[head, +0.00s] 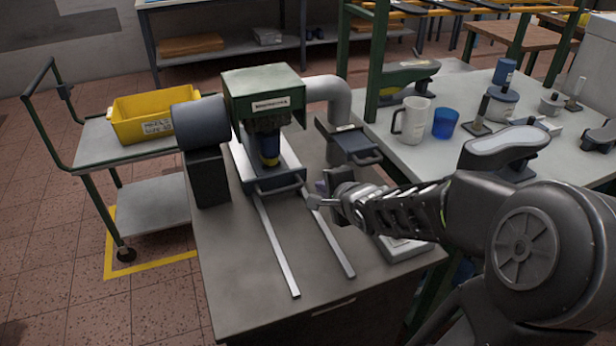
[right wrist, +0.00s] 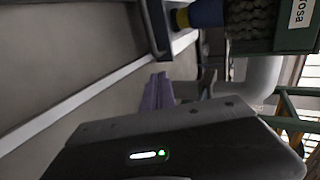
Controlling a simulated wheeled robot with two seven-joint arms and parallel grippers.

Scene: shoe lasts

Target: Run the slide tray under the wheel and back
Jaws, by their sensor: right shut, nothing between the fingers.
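The slide tray (head: 272,182) sits at the back of two metal rails, under the green hood (head: 262,88) of the machine, with its bar handle facing the front. A blue and yellow piece (head: 270,152) stands upright on it, just below the rough dark wheel (head: 268,124). In the right wrist view the wheel (right wrist: 250,18) and the blue and yellow piece (right wrist: 202,13) show at the top. My right gripper (head: 321,190) is shut and empty, beside the right rail and to the right of the tray handle, apart from it. My left gripper is out of view.
A grey motor housing (head: 200,122) stands left of the machine, and a small dark drawer or tray (head: 356,146) to its right. A yellow bin (head: 155,113) is on the cart. A mug (head: 411,120) and blue cup (head: 445,123) stand on the right table. The front bench top is clear.

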